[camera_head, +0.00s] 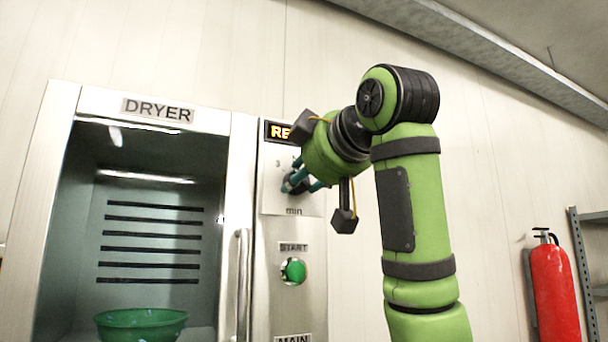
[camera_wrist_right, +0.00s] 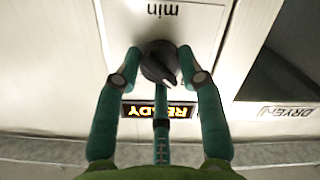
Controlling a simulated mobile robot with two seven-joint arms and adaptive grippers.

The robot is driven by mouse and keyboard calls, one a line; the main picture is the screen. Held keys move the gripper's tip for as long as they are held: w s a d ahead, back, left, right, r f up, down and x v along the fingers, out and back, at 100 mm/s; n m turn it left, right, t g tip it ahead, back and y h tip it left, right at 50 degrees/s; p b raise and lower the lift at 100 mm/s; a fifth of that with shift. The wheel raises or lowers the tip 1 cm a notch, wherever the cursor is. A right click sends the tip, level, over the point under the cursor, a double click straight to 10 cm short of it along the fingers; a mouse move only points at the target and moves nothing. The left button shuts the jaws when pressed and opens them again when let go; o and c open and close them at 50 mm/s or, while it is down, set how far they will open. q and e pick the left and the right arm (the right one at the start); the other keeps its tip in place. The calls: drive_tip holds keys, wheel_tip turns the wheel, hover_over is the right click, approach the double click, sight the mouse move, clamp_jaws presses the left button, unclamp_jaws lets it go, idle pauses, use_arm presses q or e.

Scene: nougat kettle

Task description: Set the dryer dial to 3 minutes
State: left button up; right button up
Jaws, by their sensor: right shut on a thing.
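The dryer's black dial (camera_head: 287,187) sits on the panel below the display and above the "min" label, mostly hidden behind my right gripper (camera_head: 301,180). In the right wrist view, which is upside down, the dial (camera_wrist_right: 157,62) lies between the teal fingers of my right gripper (camera_wrist_right: 160,54). The gripper is shut on it. A pale pointer mark on the dial points to the lower right of that picture. The minute numbers are mostly hidden or too small to read. My left gripper is in neither view.
The lit display (camera_wrist_right: 158,110) reads READY. A green start button (camera_head: 293,271) is below the dial. The dryer chamber (camera_head: 150,215) at left shows a green bowl (camera_head: 140,322) inside, beside a vertical handle (camera_head: 242,285). A red extinguisher (camera_head: 554,290) hangs far right.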

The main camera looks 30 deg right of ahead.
drive_tip(key=shift+w+f, duration=0.15)
drive_tip(key=shift+f, duration=0.25)
drive_tip(key=o, duration=1.1)
drive_tip(key=shift+o, duration=0.2)
drive_tip(key=shift+w+d+r, duration=0.1)
drive_tip(key=shift+d, duration=0.05)
drive_tip(key=s+r, duration=0.1)
drive_tip(key=s, duration=1.1)
drive_tip(key=shift+a+r, duration=0.25)
drive_tip(key=shift+a, duration=0.1)
drive_tip(key=shift+w, duration=0.15)
